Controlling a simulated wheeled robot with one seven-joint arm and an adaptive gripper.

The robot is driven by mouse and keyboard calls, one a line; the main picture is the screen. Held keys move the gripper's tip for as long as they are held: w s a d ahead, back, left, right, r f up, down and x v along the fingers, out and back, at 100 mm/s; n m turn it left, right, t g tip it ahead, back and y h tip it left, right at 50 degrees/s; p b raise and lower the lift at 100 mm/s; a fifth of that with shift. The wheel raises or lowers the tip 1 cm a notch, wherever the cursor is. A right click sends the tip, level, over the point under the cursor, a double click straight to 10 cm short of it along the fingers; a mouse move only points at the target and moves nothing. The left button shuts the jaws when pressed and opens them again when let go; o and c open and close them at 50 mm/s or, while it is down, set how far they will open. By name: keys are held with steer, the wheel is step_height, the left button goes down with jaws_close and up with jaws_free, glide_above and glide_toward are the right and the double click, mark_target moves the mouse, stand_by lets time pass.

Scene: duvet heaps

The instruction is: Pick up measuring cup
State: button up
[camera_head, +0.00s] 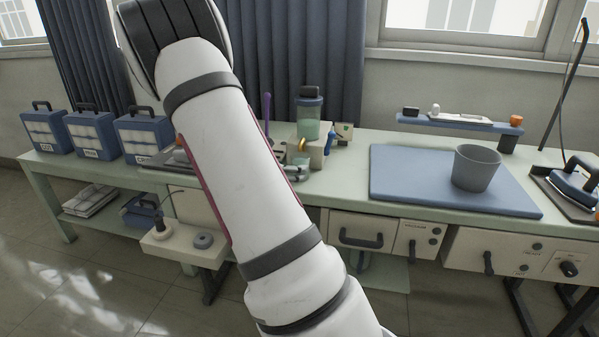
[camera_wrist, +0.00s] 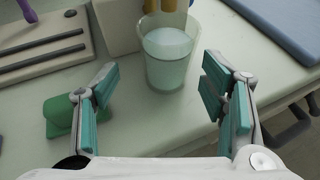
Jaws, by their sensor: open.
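A clear, slightly tapered cup (camera_wrist: 168,66), which looks like the measuring cup, stands upright on the pale green bench in the wrist view. It has a pale, whitish content or base. My gripper (camera_wrist: 160,85) is open, its teal-padded fingers spread to the left and right of the cup's near side. The cup is ahead of my palm and no finger clearly touches it. In the head view my arm covers the gripper, and I cannot make out this cup there. A grey cup (camera_head: 476,168) stands on a blue mat (camera_head: 400,175) at the right.
A green block (camera_wrist: 60,116) lies beside the left finger. A slotted grey tray (camera_wrist: 45,48) is at left, and a beige block (camera_wrist: 112,22) stands behind the cup. A lidded jar (camera_head: 309,116) and an iron (camera_head: 577,180) are on the bench. The bench's front edge is near.

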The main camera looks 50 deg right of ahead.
steer(key=x, duration=0.1)
steer(key=b+x, duration=0.1)
steer(key=x, duration=0.2)
steer(key=shift+s+d+f, duration=0.2)
steer(key=shift+s+d, duration=0.1)
steer(key=shift+s, duration=0.1)
steer(key=shift+d, duration=0.3)
steer(key=c, duration=1.6)
steer(key=shift+o, duration=0.2)
steer(key=shift+r, duration=0.1)
steer(key=shift+r, duration=0.3)
steer(key=a+p, duration=0.2)
steer(key=a, duration=1.5)
steer(key=shift+a+p, duration=0.3)
steer(key=shift+a, duration=0.05)
steer(key=shift+a+f, duration=0.1)
